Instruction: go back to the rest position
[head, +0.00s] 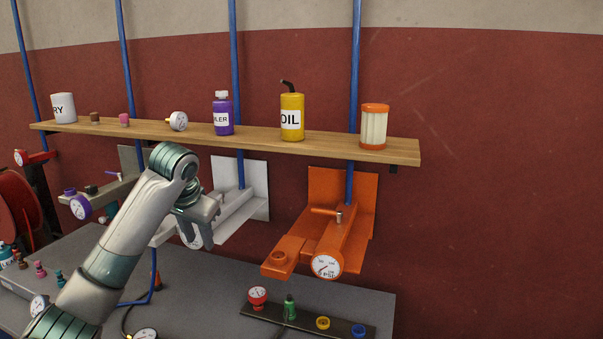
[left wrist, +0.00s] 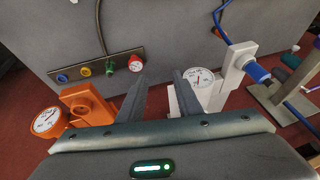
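My left arm reaches up from the lower left in the head view. Its gripper (head: 203,220) is in front of the white chassis fixture (head: 250,190) and partly covers that fixture's gauge. In the left wrist view the two fingers of the gripper (left wrist: 162,85) stand apart with nothing held between them. The white fixture's gauge (left wrist: 197,78) shows just right of the fingers there. The orange fixture (head: 335,225) is to the right of the gripper in the head view. My right gripper is in neither view.
A wooden shelf (head: 350,148) above the fixtures holds a purple bottle (head: 222,113), a yellow oil can (head: 291,112), an orange-capped filter (head: 374,128) and smaller parts. The grey table (head: 220,290) below bears a dark strip (head: 268,313) with coloured fittings. The red wall at right is clear.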

